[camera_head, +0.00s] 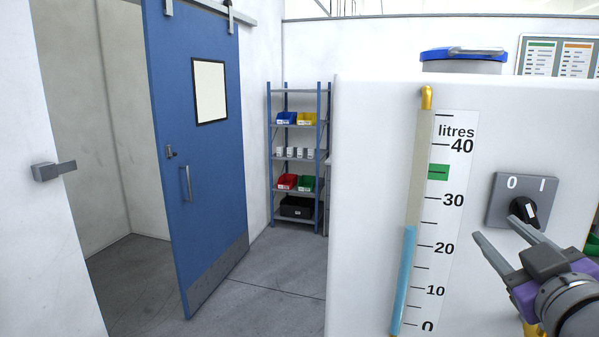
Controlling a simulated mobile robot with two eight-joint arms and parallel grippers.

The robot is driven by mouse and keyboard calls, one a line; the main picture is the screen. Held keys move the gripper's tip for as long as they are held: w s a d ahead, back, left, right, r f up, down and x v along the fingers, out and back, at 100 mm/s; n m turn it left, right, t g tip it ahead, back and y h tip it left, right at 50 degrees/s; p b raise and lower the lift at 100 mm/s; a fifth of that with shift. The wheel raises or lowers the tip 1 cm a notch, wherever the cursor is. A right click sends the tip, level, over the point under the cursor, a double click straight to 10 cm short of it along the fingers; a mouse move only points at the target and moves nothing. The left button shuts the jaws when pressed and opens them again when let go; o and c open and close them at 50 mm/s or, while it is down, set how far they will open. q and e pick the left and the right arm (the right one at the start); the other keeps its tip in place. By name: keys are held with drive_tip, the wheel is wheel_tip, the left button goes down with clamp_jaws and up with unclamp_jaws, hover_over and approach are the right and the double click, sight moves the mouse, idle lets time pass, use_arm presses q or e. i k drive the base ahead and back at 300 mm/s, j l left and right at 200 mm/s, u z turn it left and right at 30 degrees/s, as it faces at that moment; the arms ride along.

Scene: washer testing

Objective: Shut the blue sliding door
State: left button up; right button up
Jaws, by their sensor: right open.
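The blue sliding door (214,160) hangs from an overhead rail at the left. It stands open, with a wide gap between its left edge and the white wall at the far left. It has a pale window panel, a small latch (171,153) and a vertical handle (186,184). A grey catch (53,170) sticks out from the wall across the gap. My right gripper (498,236) is open and empty at the lower right, in front of the white tank and far from the door. My left gripper is not in view.
A white tank (370,140) with a litre gauge (408,265) and a rotary switch (522,203) fills the right side. A shelf rack (296,155) with coloured bins stands behind, between door and tank. The grey floor (255,300) before the door is clear.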

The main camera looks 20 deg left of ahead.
sight(192, 54)
drive_tip(key=u, duration=1.2)
